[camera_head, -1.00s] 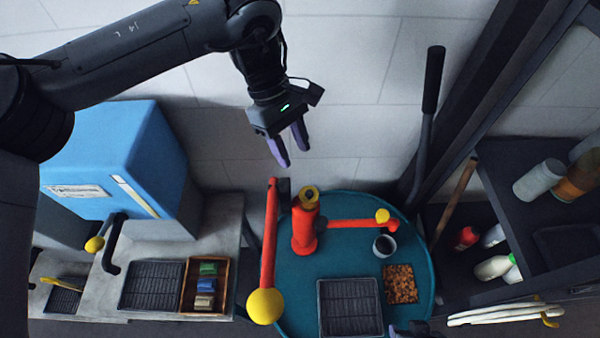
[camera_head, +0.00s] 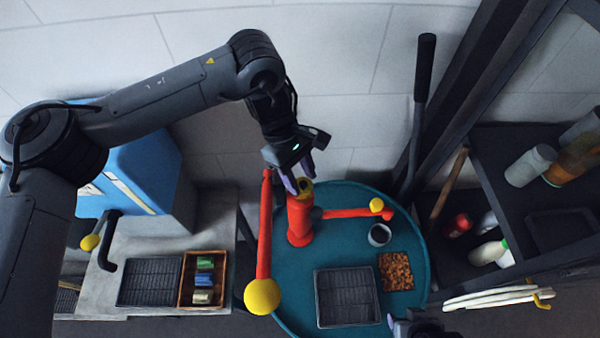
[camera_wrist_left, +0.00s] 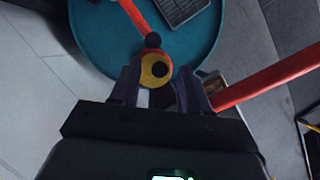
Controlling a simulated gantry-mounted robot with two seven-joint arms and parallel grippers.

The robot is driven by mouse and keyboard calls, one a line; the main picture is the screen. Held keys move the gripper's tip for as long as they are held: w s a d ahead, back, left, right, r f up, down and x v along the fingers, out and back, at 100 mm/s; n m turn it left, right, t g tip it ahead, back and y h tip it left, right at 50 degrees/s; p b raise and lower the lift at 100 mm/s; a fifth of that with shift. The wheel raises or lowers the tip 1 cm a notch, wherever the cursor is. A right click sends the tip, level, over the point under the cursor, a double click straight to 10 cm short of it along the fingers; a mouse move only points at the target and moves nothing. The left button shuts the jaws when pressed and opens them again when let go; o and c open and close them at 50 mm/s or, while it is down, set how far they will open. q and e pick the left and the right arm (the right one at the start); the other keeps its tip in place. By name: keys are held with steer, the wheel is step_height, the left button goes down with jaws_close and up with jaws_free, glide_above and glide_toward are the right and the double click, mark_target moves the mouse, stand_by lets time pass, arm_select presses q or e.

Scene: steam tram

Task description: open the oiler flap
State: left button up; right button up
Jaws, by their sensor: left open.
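A red upright post (camera_head: 299,222) stands on the round teal table (camera_head: 405,225). Its yellow top (camera_head: 306,188) has a dark centre, and this looks like the oiler. I cannot make out a separate flap. My left gripper (camera_head: 300,176) is open and empty, pointing down just above the post's top. In the left wrist view the yellow top (camera_wrist_left: 153,70) shows between and just beyond the fingers of my left gripper (camera_wrist_left: 162,78). I cannot tell whether they touch it. My right gripper (camera_head: 412,324) is partly in view at the bottom edge.
A dark ribbed tray (camera_head: 347,297), a dark cup (camera_head: 379,235) and a brown granule tray (camera_head: 396,271) lie on the table. A blue box (camera_head: 145,170) stands left, shelves (camera_head: 520,220) right.

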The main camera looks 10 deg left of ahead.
arm_select(q)
steer(key=shift+c, duration=0.3)
jaws_close()
